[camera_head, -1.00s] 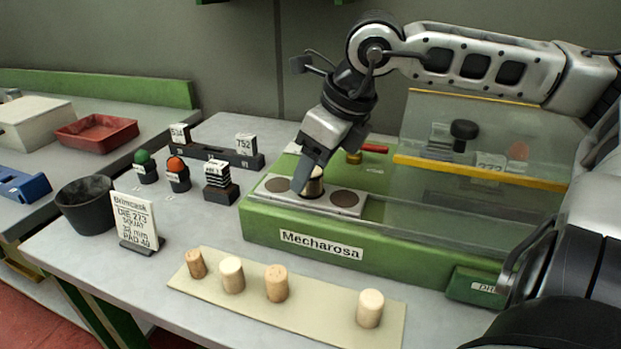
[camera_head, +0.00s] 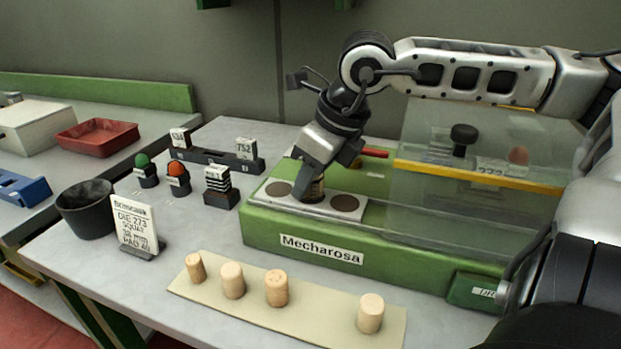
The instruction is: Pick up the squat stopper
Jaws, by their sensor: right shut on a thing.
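Several cork stoppers stand upright on the beige mat (camera_head: 325,322): a small tan one (camera_head: 195,267), a pale wider one (camera_head: 232,281), a darker tan one (camera_head: 277,288), and a pale one (camera_head: 370,313) apart at the right. I cannot tell for sure which is the squat one. My right gripper (camera_head: 312,178) points down over the middle of the grey plate (camera_head: 361,211) on the green machine (camera_head: 270,233). It is shut on a small brownish metallic cylinder (camera_head: 316,190), mostly hidden by the fingers. My left gripper is not in view.
A black cup (camera_head: 85,207), a green-topped holder (camera_head: 146,170), an orange-topped holder (camera_head: 178,179) and a striped block (camera_head: 218,187) stand at the left. A clear guard with a yellow edge (camera_head: 470,175) covers the machine's right side.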

